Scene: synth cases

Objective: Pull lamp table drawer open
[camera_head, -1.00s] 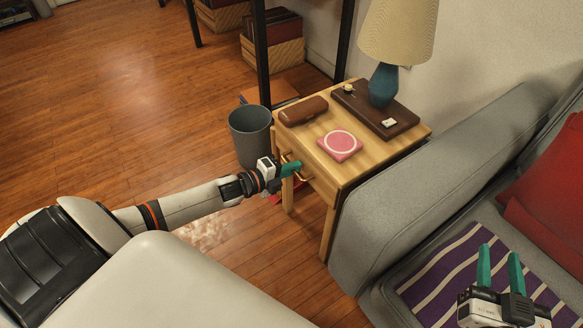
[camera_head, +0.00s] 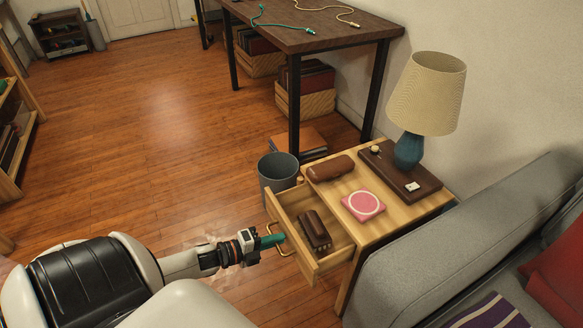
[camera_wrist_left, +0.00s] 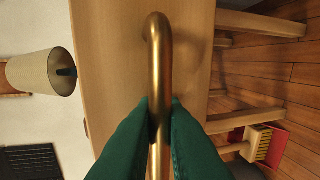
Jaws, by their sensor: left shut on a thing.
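The wooden lamp table (camera_head: 400,212) stands beside the sofa. Its drawer (camera_head: 308,266) is pulled well out toward my left arm, and a dark brown case-like object (camera_head: 315,230) lies inside. My left gripper (camera_head: 273,240) is shut on the drawer's brass handle (camera_head: 282,249). In the left wrist view, the green fingertips (camera_wrist_left: 160,104) close on both sides of the handle bar (camera_wrist_left: 157,55), in front of the drawer front (camera_wrist_left: 110,60). My right gripper is out of the head view.
On the tabletop are a lamp (camera_head: 409,148), a dark tray (camera_head: 399,172), a brown case (camera_head: 330,168) and a pink coaster-like square (camera_head: 364,205). A grey bin (camera_head: 278,173) stands close beside the drawer. The grey sofa (camera_head: 450,235) flanks the table's right.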

